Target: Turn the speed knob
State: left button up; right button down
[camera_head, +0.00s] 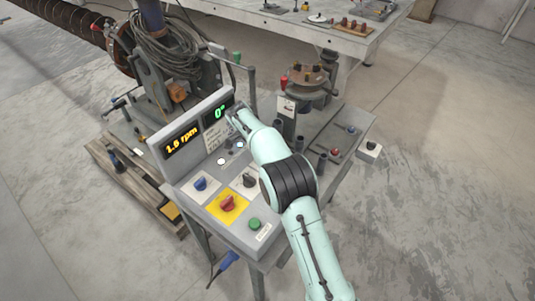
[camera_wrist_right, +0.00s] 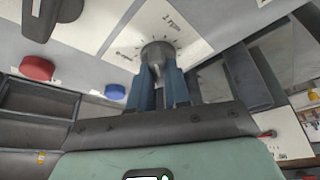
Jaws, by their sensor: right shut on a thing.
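The speed knob (camera_wrist_right: 157,50) is a small grey round knob on a white dial plate (camera_wrist_right: 180,25) marked in rpm, seen in the right wrist view. My right gripper (camera_wrist_right: 160,80) is shut on it, with one blue-grey finger on each side. In the head view my pale green right arm reaches over the grey control panel (camera_head: 190,215) and hides the knob and fingertips. My left gripper is not in view.
A second display (camera_head: 219,111) reads 0° in green. A blue knob (camera_head: 200,184), a red knob (camera_head: 228,203) on a yellow plate and a green button (camera_head: 255,223) sit on the panel. A stand with a round clamp (camera_head: 310,75) is behind. Floor at right is clear.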

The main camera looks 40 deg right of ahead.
jog(key=c, duration=1.1)
grip_release()
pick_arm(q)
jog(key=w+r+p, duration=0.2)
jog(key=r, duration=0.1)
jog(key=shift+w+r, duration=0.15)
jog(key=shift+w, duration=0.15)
pick_arm(e)
jog(key=v, duration=1.3)
jog(key=shift+a+r, duration=0.15)
jog(key=shift+r, duration=0.05)
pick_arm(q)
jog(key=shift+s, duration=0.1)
